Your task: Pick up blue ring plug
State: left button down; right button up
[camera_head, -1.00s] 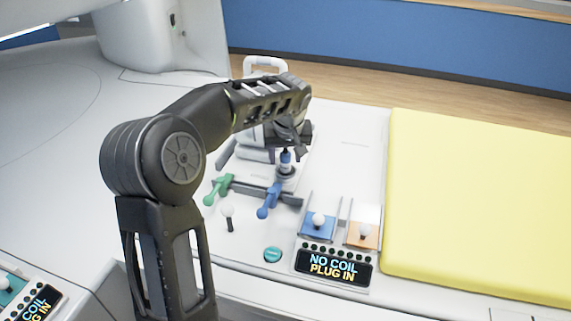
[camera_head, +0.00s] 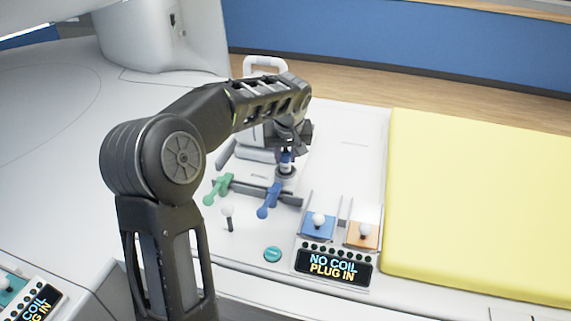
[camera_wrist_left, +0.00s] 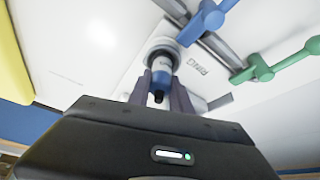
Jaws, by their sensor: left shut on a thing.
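The blue ring plug (camera_head: 286,159) stands upright on a round grey socket (camera_head: 285,171) on the white panel. It also shows in the left wrist view (camera_wrist_left: 161,70), a blue body with a dark tip, between the fingers. My left gripper (camera_head: 287,153) comes from above and is shut on the plug. The gripper also shows in the left wrist view (camera_wrist_left: 160,85), with a finger on each side of the plug. The plug's upper part is partly hidden by the gripper in the head view. My right gripper is not in view.
A blue lever (camera_head: 268,203) and a green lever (camera_head: 216,190) stand just in front of the plug.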

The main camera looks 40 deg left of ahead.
pick_arm(q)
jog(key=shift+r, duration=0.1)
notch_tip(320, 180, up, 10)
jog(key=shift+f, duration=0.1)
dwell(0.6)
dwell(0.5)
